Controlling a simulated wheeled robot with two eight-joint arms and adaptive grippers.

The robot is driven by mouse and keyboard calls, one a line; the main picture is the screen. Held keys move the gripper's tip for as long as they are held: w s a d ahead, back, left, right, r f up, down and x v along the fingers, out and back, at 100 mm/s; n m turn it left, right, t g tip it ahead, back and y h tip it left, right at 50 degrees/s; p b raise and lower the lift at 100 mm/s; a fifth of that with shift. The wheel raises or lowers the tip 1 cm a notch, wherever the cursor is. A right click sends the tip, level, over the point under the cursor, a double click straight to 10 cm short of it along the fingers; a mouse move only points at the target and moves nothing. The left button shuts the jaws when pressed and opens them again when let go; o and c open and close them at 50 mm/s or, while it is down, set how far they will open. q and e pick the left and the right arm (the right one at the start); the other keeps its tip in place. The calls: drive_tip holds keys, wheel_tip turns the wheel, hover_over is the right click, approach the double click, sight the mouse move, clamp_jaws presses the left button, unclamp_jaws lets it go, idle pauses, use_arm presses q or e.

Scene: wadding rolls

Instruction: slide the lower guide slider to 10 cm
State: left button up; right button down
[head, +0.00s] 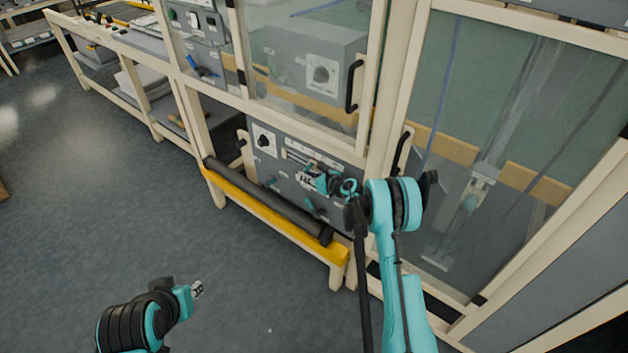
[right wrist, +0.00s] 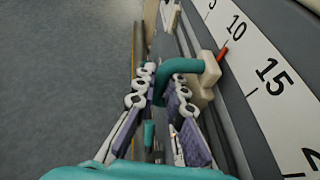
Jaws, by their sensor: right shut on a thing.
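The lower guide slider has a teal bent handle (right wrist: 205,66) and a small red pointer (right wrist: 222,54) in the right wrist view. The pointer lies beside the white scale (right wrist: 262,62), close to the 10 mark and slightly on its 15 side. My right gripper (right wrist: 160,88) is shut on the handle, with one finger on each side of it. In the head view my right gripper (head: 312,182) is at the grey lower panel (head: 268,172) and hides most of the slider. My left gripper (head: 197,289) hangs over the floor, away from the machine; its jaw state is too small to tell.
A dark roller (head: 265,200) and a yellow rail (head: 270,214) run along the front below the panel. A knob (head: 264,140) sits left on the panel. Framed glass doors with black handles (head: 354,86) stand above and right. The floor at left is clear.

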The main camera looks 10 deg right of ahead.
drive_tip(key=shift+w+a, duration=0.3)
drive_tip(key=shift+w, duration=0.1)
drive_tip(key=c, duration=1.9)
unclamp_jaws()
drive_tip(key=shift+o, duration=0.2)
drive_tip(key=shift+s, duration=0.1)
drive_tip(key=v, duration=1.2)
drive_tip(key=shift+f, duration=0.1)
